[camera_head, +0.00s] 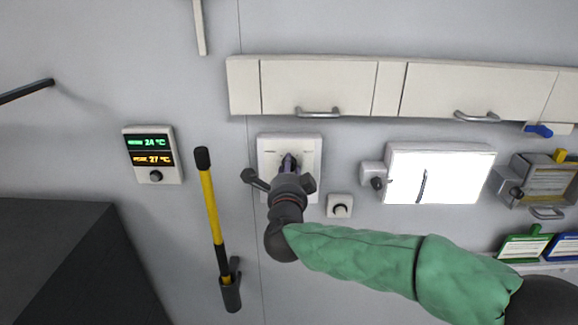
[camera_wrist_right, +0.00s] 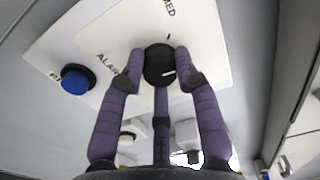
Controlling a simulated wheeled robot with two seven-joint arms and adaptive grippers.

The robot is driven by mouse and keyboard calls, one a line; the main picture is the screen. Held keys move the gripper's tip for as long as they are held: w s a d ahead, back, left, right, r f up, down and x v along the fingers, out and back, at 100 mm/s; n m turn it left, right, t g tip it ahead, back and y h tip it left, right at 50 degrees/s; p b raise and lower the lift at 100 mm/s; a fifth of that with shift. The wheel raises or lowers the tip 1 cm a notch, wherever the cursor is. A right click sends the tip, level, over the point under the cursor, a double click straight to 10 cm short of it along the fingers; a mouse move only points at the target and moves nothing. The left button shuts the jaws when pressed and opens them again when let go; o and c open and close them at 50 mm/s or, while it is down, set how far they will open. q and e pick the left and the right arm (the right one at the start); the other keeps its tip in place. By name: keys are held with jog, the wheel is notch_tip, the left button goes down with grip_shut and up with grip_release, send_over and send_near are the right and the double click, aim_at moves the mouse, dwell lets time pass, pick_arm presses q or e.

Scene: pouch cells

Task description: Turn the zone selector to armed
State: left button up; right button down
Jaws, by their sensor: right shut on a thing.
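The zone selector is a round black knob (camera_wrist_right: 159,64) on a white panel (camera_wrist_right: 205,30), seen close up in the right wrist view. A short white mark shows on the knob's lower right. Partly cut-off lettering, "ALAR" and "MED", is printed on the panel around it. My right gripper (camera_wrist_right: 160,72) is shut on the knob, its purple-covered fingers on either side and a third below. In the head view the right gripper (camera_head: 288,164) reaches the wall panel (camera_head: 268,148) and hides the knob. My left gripper is not in view.
A blue button (camera_wrist_right: 76,79) sits on the panel. In the head view, a small dial (camera_head: 340,206) and a bright white box (camera_head: 450,175) are to the right, cabinets (camera_head: 320,85) above. A yellow-black pole (camera_head: 211,205) and a temperature display (camera_head: 152,155) are to the left.

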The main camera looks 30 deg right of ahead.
jog(key=shift+f+n+p, duration=0.1)
jog(key=shift+n+p, duration=2.3)
jog(key=shift+n, duration=2.5)
jog(key=c, duration=0.9)
grip_release()
jog(key=v, duration=1.2)
